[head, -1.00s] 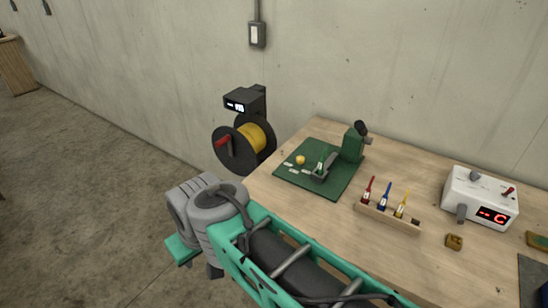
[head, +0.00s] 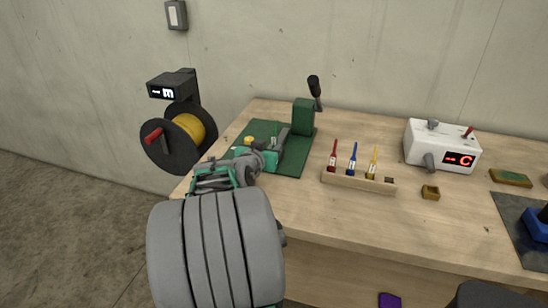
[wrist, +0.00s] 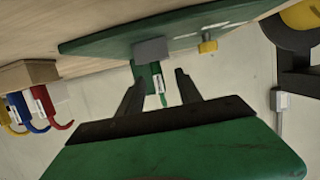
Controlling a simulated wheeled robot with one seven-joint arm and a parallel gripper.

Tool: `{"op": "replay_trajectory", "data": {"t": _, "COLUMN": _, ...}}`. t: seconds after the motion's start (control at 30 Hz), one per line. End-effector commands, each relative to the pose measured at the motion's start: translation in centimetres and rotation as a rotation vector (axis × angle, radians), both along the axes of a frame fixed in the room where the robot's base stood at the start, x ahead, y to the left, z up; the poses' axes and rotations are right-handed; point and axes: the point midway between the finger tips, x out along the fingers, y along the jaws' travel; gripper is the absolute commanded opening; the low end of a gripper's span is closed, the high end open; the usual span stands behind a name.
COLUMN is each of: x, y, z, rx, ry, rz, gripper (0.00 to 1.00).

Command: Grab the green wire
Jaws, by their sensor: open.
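The green wire (wrist: 161,84), with a white label, shows in the wrist view between my two fingers, by a grey block (wrist: 150,49) on the green board (wrist: 100,40). My gripper (wrist: 160,78) is open, with one finger on each side of the wire; I cannot tell whether either touches it. In the head view my gripper (head: 273,156) is over the green board (head: 290,168), in front of the green press (head: 303,117) with its black-knobbed lever.
A wooden rack (head: 357,182) with red, blue and yellow wires stands to the right. A yellow spool (head: 190,129) hangs at the table's left.

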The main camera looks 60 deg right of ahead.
Motion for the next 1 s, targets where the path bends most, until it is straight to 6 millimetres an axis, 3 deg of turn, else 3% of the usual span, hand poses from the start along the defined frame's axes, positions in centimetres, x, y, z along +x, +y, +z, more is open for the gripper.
{"op": "replay_trajectory", "data": {"t": 0.43, "x": 0.5, "y": -6.7, "z": -0.9, "rx": 0.005, "ry": 0.001, "rz": 0.002, "gripper": 0.42}}
{"op": "replay_trajectory", "data": {"t": 0.7, "x": 0.6, "y": -7.1, "z": -1.0, "rx": 0.002, "ry": 0.000, "rz": 0.004, "gripper": 0.41}}
{"op": "replay_trajectory", "data": {"t": 1.0, "x": 0.6, "y": -7.1, "z": -1.0, "rx": 0.003, "ry": 0.000, "rz": 0.004, "gripper": 0.16}}
